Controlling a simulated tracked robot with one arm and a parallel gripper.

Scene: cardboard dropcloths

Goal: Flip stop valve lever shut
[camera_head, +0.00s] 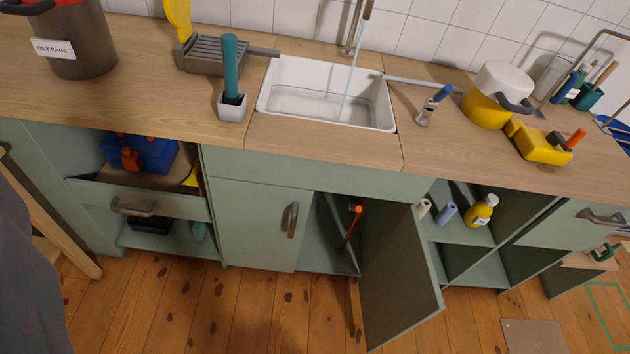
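Inside the open sink cabinet, a thin orange-brown upright pipe (349,236) shows with a small bright orange piece (356,208) at its top. This orange piece may be the stop valve lever, but it is too small to tell its angle. The cabinet's right door (401,285) stands wide open toward me, and its left door (258,225) is shut. A thin stream of water (354,80) falls from the tap (368,10) into the white sink (325,92). My gripper is not in view.
The open door hides part of the cabinet interior's right side. An open drawer (140,205) juts out at left, and open shelves with a yellow bottle (482,211) stand at right. The wooden floor (240,310) before the shut door is clear. A flat tan sheet (534,336) lies lower right.

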